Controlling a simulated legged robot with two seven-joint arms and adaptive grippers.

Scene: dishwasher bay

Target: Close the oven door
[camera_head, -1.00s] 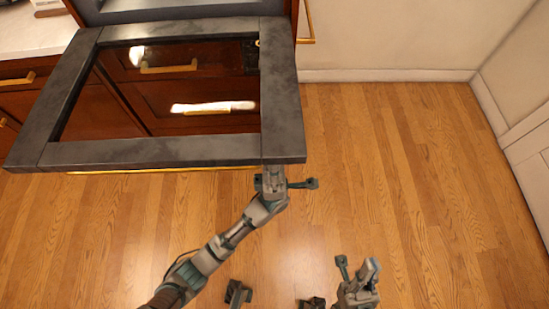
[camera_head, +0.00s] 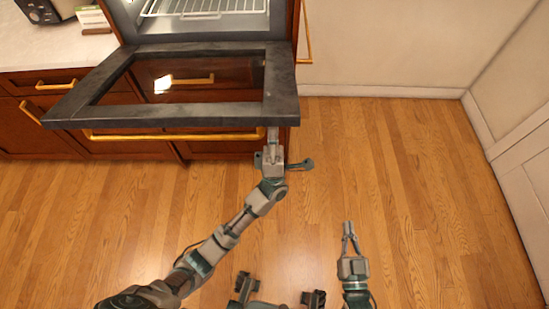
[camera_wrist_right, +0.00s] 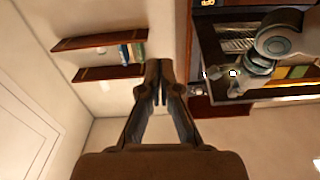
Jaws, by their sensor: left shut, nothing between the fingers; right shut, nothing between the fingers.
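The oven door (camera_head: 60,113) is a dark-framed glass panel, folded down and open, roughly flat in the head view. A gold handle bar (camera_head: 180,136) runs along its outer edge. The oven cavity (camera_head: 200,22) with a wire rack shows behind it. My left gripper (camera_head: 272,135) is shut, with its fingertips at or just under the door's front right corner; contact cannot be told for sure. My right gripper (camera_head: 348,228) is shut and empty, over open floor to the right. In the right wrist view its fingers (camera_wrist_right: 161,85) are together, and the door stands to the right.
Wooden cabinets and drawers (camera_head: 40,85) with gold handles lie left of and below the oven. A counter (camera_head: 50,48) holds a toaster (camera_head: 45,10). The wood floor (camera_head: 400,170) is clear to the right, up to the white wall.

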